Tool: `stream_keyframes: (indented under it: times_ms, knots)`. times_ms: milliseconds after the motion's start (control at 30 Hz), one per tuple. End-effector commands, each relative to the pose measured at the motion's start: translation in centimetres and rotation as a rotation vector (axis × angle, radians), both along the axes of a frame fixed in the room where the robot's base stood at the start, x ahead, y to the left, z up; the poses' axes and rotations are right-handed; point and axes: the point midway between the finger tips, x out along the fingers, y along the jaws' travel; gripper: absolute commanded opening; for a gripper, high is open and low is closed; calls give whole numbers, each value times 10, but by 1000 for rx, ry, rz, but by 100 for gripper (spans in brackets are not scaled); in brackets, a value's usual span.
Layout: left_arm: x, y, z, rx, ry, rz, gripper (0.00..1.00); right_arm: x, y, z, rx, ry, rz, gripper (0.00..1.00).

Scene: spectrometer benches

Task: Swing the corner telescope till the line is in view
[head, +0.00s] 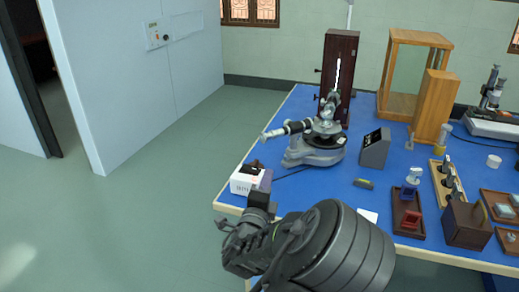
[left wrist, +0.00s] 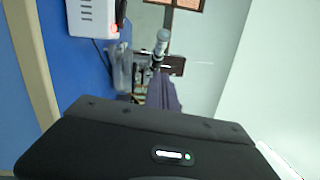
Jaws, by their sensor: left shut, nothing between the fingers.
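The spectrometer (head: 315,150) stands on the blue bench top, with a round grey base. Its telescope (head: 288,129) is a dark and pale tube reaching out to the left, its eyepiece end over the bench's left side. In the left wrist view the spectrometer shows small and tilted, with the telescope tube (left wrist: 160,45) near the top middle. My left gripper (head: 260,195) is shut and empty at the bench's front left corner, in front of and apart from the telescope. Its fingertips are hard to make out; its black body fills the lower left wrist view. My right gripper is out of view.
A white box (head: 245,181) stands at the bench's left edge, close to my gripper. A dark upright slit housing (head: 338,65) stands behind the spectrometer, a grey display box (head: 375,148) to its right. Wooden trays stand at the right. Floor left of the bench is clear.

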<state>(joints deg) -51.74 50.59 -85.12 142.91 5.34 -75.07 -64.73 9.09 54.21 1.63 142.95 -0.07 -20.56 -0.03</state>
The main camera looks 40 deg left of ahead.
Motion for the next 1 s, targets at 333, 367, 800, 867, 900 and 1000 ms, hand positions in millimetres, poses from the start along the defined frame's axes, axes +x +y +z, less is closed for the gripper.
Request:
stream_keyframes:
  times_ms: [333,367,800,867,900,1000]
  knots:
    - [0,0,0,18,8,3,0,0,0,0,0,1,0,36]
    - [0,1,0,18,8,3,0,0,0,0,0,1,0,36]
    - [38,19,5,18,6,4,0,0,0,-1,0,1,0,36]
    - [49,24,6,18,6,5,0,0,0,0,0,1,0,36]
    - [56,28,7,19,6,5,0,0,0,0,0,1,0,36]
    - [75,36,10,19,6,4,0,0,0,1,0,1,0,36]
